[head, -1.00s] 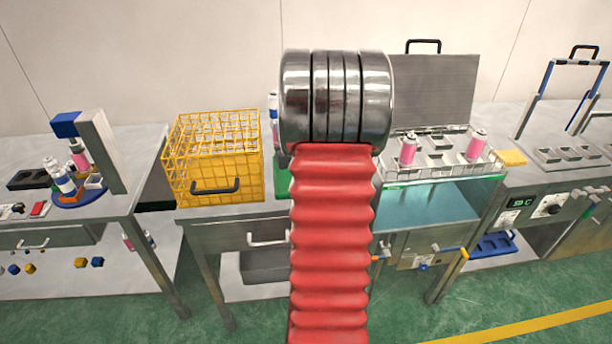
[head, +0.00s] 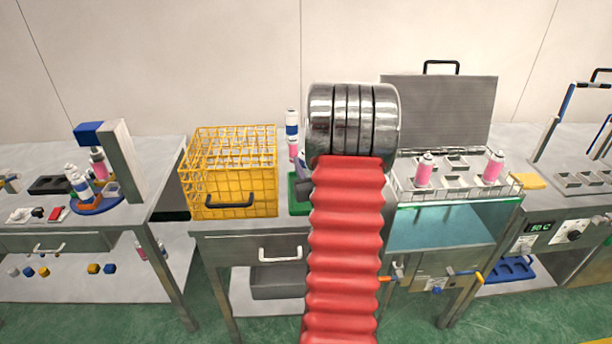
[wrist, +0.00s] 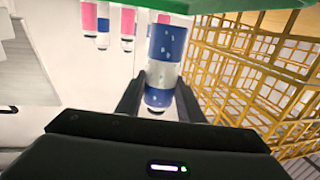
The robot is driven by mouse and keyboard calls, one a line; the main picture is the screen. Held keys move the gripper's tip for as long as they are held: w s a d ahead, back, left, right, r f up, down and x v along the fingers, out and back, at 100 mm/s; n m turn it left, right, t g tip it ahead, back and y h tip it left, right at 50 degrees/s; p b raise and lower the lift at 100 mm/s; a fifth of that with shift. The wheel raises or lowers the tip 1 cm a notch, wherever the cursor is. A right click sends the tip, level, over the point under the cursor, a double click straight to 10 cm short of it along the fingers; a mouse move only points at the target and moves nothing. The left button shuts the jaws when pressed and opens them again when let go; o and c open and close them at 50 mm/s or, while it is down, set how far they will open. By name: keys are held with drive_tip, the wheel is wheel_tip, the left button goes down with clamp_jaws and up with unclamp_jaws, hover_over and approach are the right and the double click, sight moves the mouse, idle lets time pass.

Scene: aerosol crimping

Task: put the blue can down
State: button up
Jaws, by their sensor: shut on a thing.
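In the wrist view my gripper (wrist: 162,80) is shut on the blue can (wrist: 165,45). The can is white and blue, with droplets on its side, and sits between the two black fingers. A green edge (wrist: 130,4) crosses the top of that view, near the can's far end; contact cannot be told. In the head view a blue-and-white can (head: 291,122) shows left of my arm, above a pink one (head: 293,149). I cannot tell if it is the held one.
The yellow wire crate (head: 228,212) stands left of the green tray (head: 298,205); its wires (wrist: 255,70) show close right of my gripper. A wire rack (head: 405,196) with pink cans stands at right. Several pink-and-blue cans (wrist: 88,18) show at the wrist view's upper left.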

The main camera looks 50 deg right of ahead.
drive_tip(key=shift+f, duration=2.05)
drive_tip(key=shift+f, duration=0.1)
drive_tip(key=o, duration=1.1)
drive_tip(key=shift+s, duration=0.1)
drive_tip(key=v, duration=1.2)
drive_tip(key=shift+a, duration=0.1)
